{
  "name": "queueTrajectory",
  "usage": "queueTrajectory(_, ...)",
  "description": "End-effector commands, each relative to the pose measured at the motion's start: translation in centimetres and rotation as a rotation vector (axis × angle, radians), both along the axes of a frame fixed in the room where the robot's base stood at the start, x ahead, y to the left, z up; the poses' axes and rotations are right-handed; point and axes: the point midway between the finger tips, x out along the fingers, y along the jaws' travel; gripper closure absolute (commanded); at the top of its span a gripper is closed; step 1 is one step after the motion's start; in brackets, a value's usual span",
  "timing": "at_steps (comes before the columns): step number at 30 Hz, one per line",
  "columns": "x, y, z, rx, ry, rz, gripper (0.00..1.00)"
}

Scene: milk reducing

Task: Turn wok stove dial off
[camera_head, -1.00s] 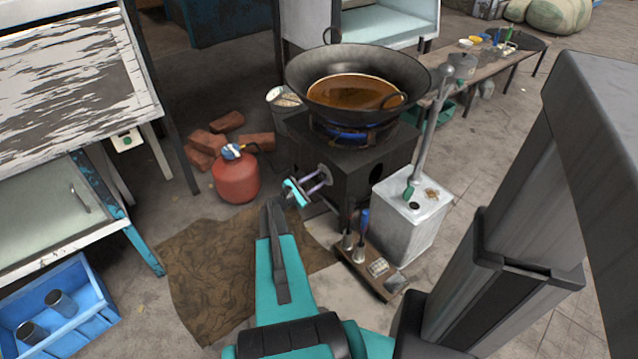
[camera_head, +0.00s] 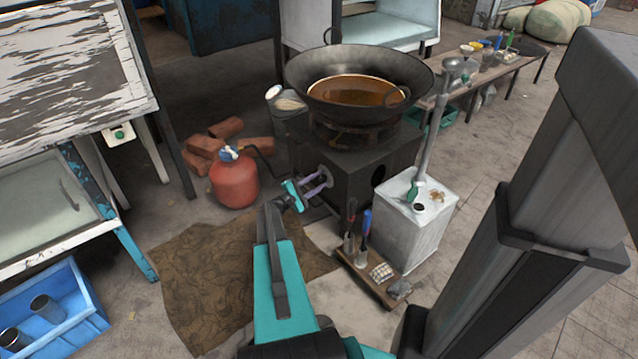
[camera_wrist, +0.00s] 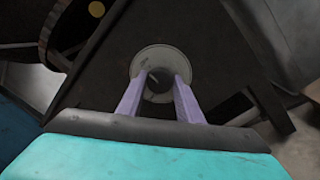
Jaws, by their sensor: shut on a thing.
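The wok (camera_head: 358,88) of brown liquid sits on the dark box-shaped stove (camera_head: 375,172). No blue flame shows under the wok. My gripper (camera_head: 326,175) is at the stove's left front face in the head view. In the wrist view my gripper (camera_wrist: 159,82) has its two purple fingers on either side of the dark stove dial (camera_wrist: 158,88), shut on it. A round pale plate (camera_wrist: 160,60) lies behind the dial. The dial is hidden by the fingers in the head view, and its exact angle is hard to tell.
A red gas cylinder (camera_head: 234,182) stands left of the stove, with bricks (camera_head: 205,147) behind it. A metal can (camera_head: 412,232) and a low board of tools (camera_head: 366,272) stand to the right and front. A brown mat (camera_head: 200,265) lies on the floor.

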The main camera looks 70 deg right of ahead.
Motion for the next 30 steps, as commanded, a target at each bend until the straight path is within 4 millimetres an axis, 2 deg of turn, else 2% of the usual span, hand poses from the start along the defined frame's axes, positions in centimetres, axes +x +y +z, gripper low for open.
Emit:
queueTrajectory(8, -0.4, 0.3, -0.3, 0.003, -0.004, -0.011, 0.9)
queueTrajectory(9, -0.4, 0.3, -0.3, 0.003, -0.003, -0.011, 0.64)
queueTrajectory(12, -0.4, 0.2, -0.3, 0.003, -0.003, -0.009, 0.49)
queueTrajectory(23, -0.1, 0.2, -0.1, 0.001, -0.002, -0.004, 0.49)
queueTrajectory(30, 0.7, 1.5, 0.0, 0.002, -0.001, -0.002, 0.49)
